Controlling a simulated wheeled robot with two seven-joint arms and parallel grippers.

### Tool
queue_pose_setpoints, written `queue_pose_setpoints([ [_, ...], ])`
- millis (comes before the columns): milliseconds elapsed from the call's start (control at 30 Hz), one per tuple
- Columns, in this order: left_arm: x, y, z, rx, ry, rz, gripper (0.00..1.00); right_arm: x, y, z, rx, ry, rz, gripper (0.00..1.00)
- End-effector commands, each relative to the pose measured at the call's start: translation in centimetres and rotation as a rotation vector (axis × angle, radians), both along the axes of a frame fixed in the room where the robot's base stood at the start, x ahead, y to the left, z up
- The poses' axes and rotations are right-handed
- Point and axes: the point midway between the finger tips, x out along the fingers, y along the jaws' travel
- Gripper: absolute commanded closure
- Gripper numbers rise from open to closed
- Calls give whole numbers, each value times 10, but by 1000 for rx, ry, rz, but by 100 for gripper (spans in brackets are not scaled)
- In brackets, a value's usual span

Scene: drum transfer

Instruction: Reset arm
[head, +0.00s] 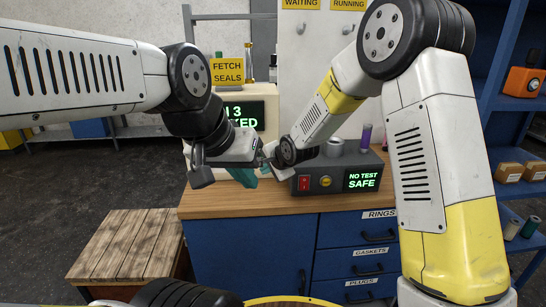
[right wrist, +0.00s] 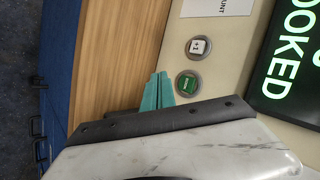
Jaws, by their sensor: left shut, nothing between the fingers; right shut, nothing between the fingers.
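My left arm comes in from the left in the head view. Its gripper (head: 245,177) is low in front of the pale machine, with teal fingers partly hidden behind the hand. My right arm comes in from the right and bends down and left; its wrist meets the left hand in the picture. Its gripper is mostly hidden there. In the right wrist view, the right gripper (right wrist: 158,91) shows two teal fingers side by side, shut and empty. They stand out over the wooden worktop (right wrist: 115,60) beside a pale panel.
The pale machine has a green-lettered display (head: 243,116). A wooden crate (head: 127,245) is at lower left. Blue shelving (head: 505,115) stands at far right. The panel carries two round buttons (right wrist: 187,84).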

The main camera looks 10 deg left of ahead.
Motion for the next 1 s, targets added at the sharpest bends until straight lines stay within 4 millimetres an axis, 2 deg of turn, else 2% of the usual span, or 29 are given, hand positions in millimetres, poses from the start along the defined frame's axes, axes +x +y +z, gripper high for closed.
queue_pose_setpoints([
  [367, 0, 0, 0, 0, 0, 0, 100, 0, -1, 1, -1, -1, 0, 100],
  [467, 0, 0, 0, 0, 0, 0, 100, 0, -12, 11, -19, -11, 2, 100],
  [567, 0, 0, 0, 0, 0, 0, 100, -4, -41, 36, -73, -36, 12, 100],
  [667, 0, 0, 0, 0, 0, 0, 100, -17, -85, 70, -159, -64, 34, 100],
  [800, 0, 0, 0, 0, 0, 0, 100, -51, -151, 111, -292, -89, 85, 100],
  [867, 0, 0, 0, 0, 0, 0, 100, -70, -176, 125, -345, -96, 111, 100],
  [1000, 0, 0, 0, 0, 0, 0, 100, -122, -230, 151, -461, -107, 184, 100],
])
